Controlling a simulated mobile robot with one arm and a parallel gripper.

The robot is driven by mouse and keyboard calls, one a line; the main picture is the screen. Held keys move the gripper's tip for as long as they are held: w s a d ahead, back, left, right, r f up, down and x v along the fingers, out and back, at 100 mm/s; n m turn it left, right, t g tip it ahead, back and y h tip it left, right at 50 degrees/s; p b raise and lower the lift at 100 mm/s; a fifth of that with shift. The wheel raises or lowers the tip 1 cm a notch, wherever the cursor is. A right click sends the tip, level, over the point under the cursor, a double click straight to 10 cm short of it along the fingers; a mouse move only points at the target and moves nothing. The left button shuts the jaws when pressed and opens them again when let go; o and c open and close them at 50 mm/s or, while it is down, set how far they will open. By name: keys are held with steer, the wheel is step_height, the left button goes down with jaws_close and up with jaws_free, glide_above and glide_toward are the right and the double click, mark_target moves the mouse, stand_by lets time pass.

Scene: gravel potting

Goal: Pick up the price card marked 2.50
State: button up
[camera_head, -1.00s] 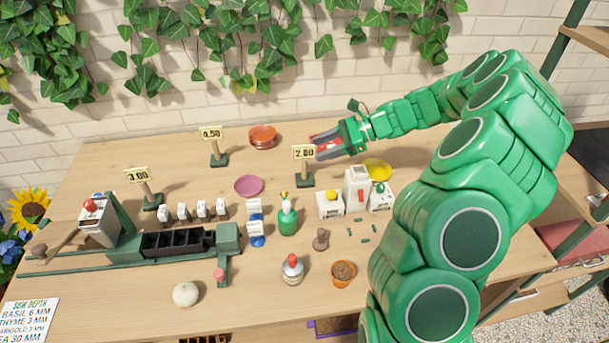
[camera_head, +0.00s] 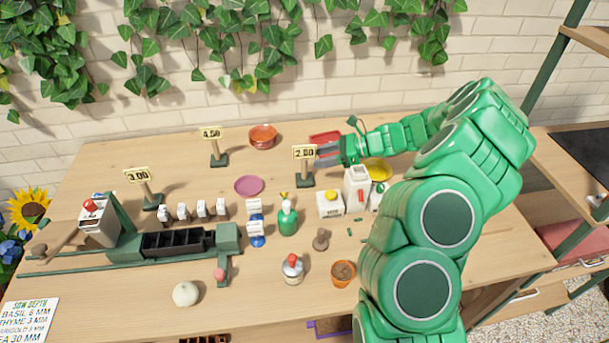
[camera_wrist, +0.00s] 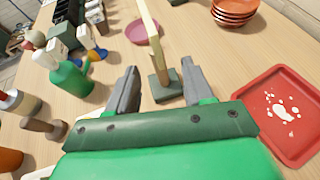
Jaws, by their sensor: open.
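The yellow price card (camera_head: 304,152), whose small print looks like 2.50, stands on a wooden post with a dark green base (camera_head: 304,181). In the wrist view the card (camera_wrist: 149,22) is seen nearly edge-on, above its base (camera_wrist: 165,86). My gripper (camera_head: 327,151) is just right of the card in the head view, at about its height in the picture. In the wrist view my gripper (camera_wrist: 160,84) is open, with the post and base between the fingertips in the picture. I see no clear contact.
Other cards read 4.50 (camera_head: 211,133) and 3.00 (camera_head: 137,175). A red tray (camera_wrist: 281,116) lies right of the gripper in the wrist view. A pink saucer (camera_head: 249,186), green spray bottle (camera_head: 288,217) and white boxes (camera_head: 330,205) stand nearby. Stacked orange saucers (camera_head: 263,137) sit behind.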

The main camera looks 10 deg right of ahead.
mark_target(304, 161)
steer(key=shift+x, duration=3.15)
steer(key=shift+s, duration=0.15)
steer(key=shift+c, duration=0.3)
jaws_close()
